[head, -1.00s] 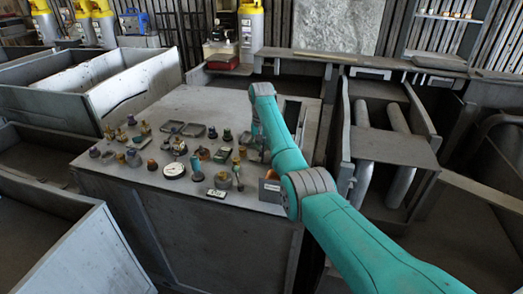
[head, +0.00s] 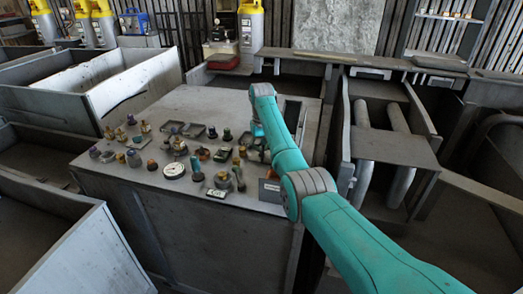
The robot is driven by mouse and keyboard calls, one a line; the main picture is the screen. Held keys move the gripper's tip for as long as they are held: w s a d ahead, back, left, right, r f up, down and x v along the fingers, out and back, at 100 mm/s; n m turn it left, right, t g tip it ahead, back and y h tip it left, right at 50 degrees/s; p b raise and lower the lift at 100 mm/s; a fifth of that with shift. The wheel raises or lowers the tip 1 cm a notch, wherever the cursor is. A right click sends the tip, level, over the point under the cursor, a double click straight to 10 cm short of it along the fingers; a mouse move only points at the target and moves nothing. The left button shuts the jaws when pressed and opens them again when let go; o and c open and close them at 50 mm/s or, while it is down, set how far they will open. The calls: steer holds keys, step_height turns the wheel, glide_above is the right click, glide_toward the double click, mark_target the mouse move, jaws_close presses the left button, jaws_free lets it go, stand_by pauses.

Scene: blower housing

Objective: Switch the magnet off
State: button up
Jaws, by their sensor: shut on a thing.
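My gripper (head: 257,140) is a small dark shape at the end of my teal arm, low over the right part of the grey workbench (head: 205,102). The arm hides most of it. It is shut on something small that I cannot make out. No magnet or switch can be told for sure among the small parts. A grey box with a pale label (head: 271,189) stands at the bench's near right corner, just left of my arm's elbow.
Several small fittings crowd the bench left of my gripper, with a round white-faced dial (head: 174,170) and shallow dark trays (head: 194,130) among them. The back of the bench is clear. A metal rack with two pale cylinders (head: 398,135) stands to the right.

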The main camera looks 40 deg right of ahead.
steer(key=shift+r, duration=0.35)
steer(key=shift+c, duration=0.3)
steer(key=shift+r, duration=2.7)
